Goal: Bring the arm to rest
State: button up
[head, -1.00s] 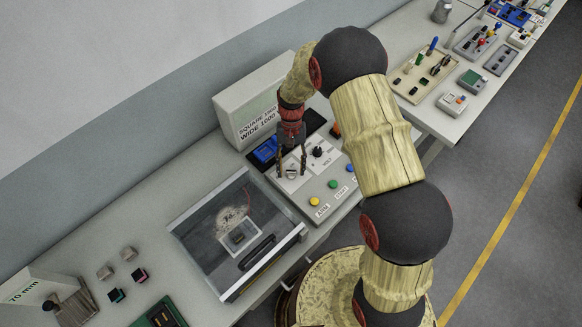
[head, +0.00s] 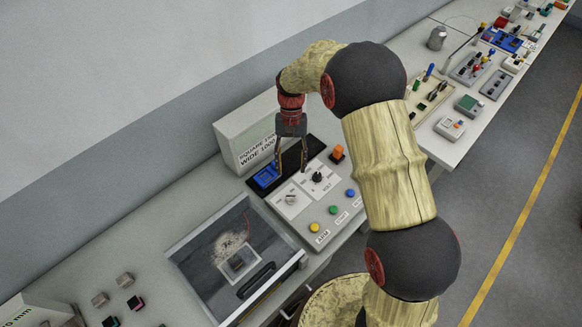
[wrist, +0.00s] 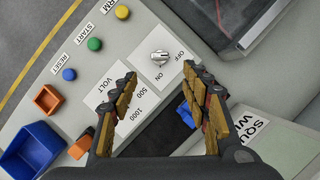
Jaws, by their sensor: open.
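My gripper (head: 290,168) is open and empty, pointing down above the back part of the grey control panel (head: 325,210) in the head view. In the wrist view its two fingers (wrist: 160,76) are spread apart, with the panel's white OFF/ON switch (wrist: 159,58) showing beyond them. They appear apart from the panel. My arm is bent, with its large black joints and pale links reaching from the right side of the bench. The black VOLT knob (head: 318,177) stands to the right of the gripper in the head view.
A box with a "SQUARE" label (head: 240,125) stands behind the panel. A clear-lidded case (head: 190,262) lies to the left. Yellow, green and blue buttons (head: 333,209) line the panel's front.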

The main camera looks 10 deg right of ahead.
dwell(0.4)
jog(key=s+d+r+n+t+b, duration=0.1)
jog(key=s+d+r+t+b, duration=0.3)
jog(key=s+r, duration=0.4)
jog(key=s+d+r+n+t+b, duration=0.1)
jog(key=s+d+r+t+b, duration=0.4)
jog(key=s+r, duration=0.4)
jog(key=s+t+b, duration=0.1)
jog(key=s, duration=0.6)
jog(key=shift+s+h, duration=0.35)
jog(key=shift+h, duration=0.05)
